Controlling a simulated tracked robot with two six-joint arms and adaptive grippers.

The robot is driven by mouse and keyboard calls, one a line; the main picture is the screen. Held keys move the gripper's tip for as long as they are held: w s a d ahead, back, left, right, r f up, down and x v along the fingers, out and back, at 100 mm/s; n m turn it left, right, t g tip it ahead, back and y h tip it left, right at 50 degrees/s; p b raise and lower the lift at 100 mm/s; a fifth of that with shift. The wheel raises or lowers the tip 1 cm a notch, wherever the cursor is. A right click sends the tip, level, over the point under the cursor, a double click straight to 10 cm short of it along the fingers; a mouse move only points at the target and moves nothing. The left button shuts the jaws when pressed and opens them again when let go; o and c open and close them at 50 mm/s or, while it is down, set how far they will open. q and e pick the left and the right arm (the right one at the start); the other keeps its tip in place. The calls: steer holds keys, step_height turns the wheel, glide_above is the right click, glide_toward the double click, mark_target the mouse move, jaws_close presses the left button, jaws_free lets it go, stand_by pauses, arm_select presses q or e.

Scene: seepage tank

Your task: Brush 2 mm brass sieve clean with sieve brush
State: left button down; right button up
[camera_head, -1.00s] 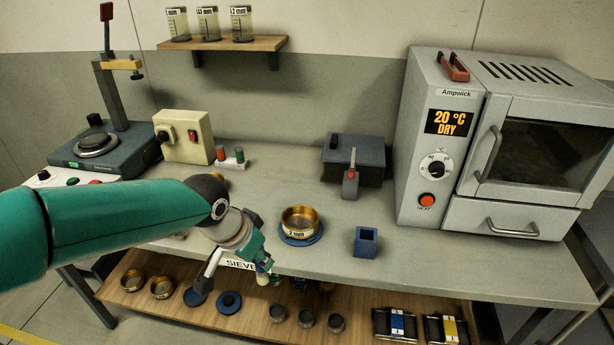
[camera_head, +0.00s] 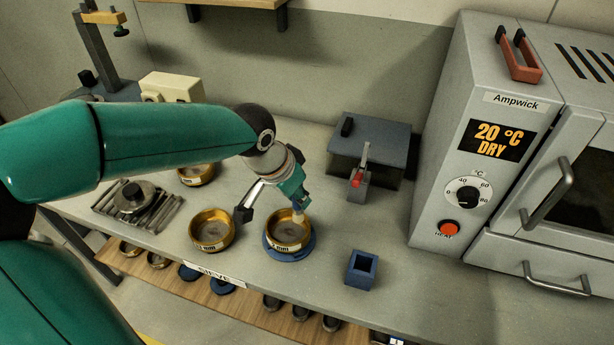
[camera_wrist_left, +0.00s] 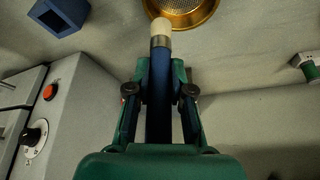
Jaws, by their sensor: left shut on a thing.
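The brass 2 mm sieve (camera_head: 288,247) sits on a blue round base (camera_head: 275,252) on the bench, its mesh facing up. My left gripper (camera_head: 295,195) is shut on the sieve brush, just above the sieve's far right rim. The brush's pale tip (camera_head: 299,214) points down at that side of the sieve; I cannot tell whether it touches. In the left wrist view the gripper (camera_wrist_left: 160,95) grips the brush's blue handle (camera_wrist_left: 160,75), and the tip is close to the sieve's rim (camera_wrist_left: 182,20). My right gripper is not in view.
A second brass sieve (camera_head: 212,231) stands just left, and another brass sieve (camera_head: 196,174) lies farther back. A blue square holder (camera_head: 361,270) stands to the right. The grey oven (camera_head: 470,150) bounds the right side; a dark grey device (camera_head: 370,145) stands behind.

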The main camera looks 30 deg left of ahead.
mark_target(296, 217)
arm_select(q)
steer(key=shift+w, duration=0.1)
steer(key=shift+a+r, duration=0.1)
steer(key=shift+a, duration=0.05)
step_height(296, 217, down, 6)
steer(key=b, duration=0.5)
steer(key=shift+r, duration=0.15)
stand_by(0.5)
steer(key=shift+f+b, duration=0.6)
steer(key=shift+b, duration=0.3)
stand_by(0.7)
steer(key=shift+s, duration=0.2)
stand_by(1.2)
